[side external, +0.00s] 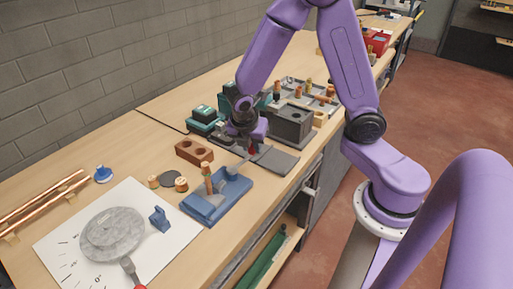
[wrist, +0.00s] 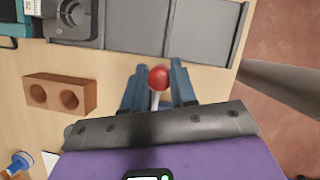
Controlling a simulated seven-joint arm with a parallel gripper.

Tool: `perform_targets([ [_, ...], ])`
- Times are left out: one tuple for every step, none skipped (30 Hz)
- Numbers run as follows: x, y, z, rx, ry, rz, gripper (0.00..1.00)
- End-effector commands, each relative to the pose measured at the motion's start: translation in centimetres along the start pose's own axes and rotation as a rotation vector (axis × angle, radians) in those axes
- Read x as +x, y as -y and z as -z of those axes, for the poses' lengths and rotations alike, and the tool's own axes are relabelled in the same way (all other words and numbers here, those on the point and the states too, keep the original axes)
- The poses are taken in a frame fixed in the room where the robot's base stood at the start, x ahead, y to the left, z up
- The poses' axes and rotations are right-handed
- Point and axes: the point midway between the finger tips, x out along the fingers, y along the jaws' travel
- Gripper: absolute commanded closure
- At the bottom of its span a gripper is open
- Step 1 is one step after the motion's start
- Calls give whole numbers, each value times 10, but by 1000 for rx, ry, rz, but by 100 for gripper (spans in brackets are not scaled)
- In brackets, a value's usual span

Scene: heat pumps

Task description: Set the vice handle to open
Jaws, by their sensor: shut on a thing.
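The blue vice (side external: 216,197) sits on the wooden bench, with a copper fitting standing in it. Its metal handle (side external: 238,163) slants up to the right toward a red knob, which shows small under my gripper (side external: 251,150). In the wrist view, the red knob (wrist: 158,77) and part of the pale rod sit between the two blue fingers of my gripper (wrist: 158,86), which is shut on the handle. The vice body is hidden in the wrist view behind my gripper.
A brown block with two holes (side external: 194,151) stands behind the vice. A grey tray (side external: 276,160) lies beside the handle, near a grey machine block (side external: 292,126). A white sheet with a round grey plate (side external: 112,234) is at the left. The bench's front edge is close.

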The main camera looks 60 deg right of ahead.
Motion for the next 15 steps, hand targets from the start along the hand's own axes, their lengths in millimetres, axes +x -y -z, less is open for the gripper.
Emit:
perform_targets([
  [0,-4,-2,-42,3,-18,100],
  [0,-6,-3,-67,2,-29,100],
  [0,-9,-4,-103,3,-45,100],
  [1,-11,-4,-129,3,-55,100],
  [1,-14,-5,-154,2,-67,100],
  [1,-16,-6,-189,3,-81,100],
  [1,-19,-6,-217,3,-93,100],
  [1,-21,-6,-241,2,-104,100],
  [2,-24,-7,-278,3,-118,100],
  [2,-26,-7,-304,3,-129,100],
  [2,-29,-8,-329,3,-140,100],
  [2,-32,-8,-364,3,-154,100],
  [2,-34,-8,-391,3,-165,100],
  [2,-36,-8,-415,3,-175,100],
  [2,-39,-7,-450,3,-190,100],
])
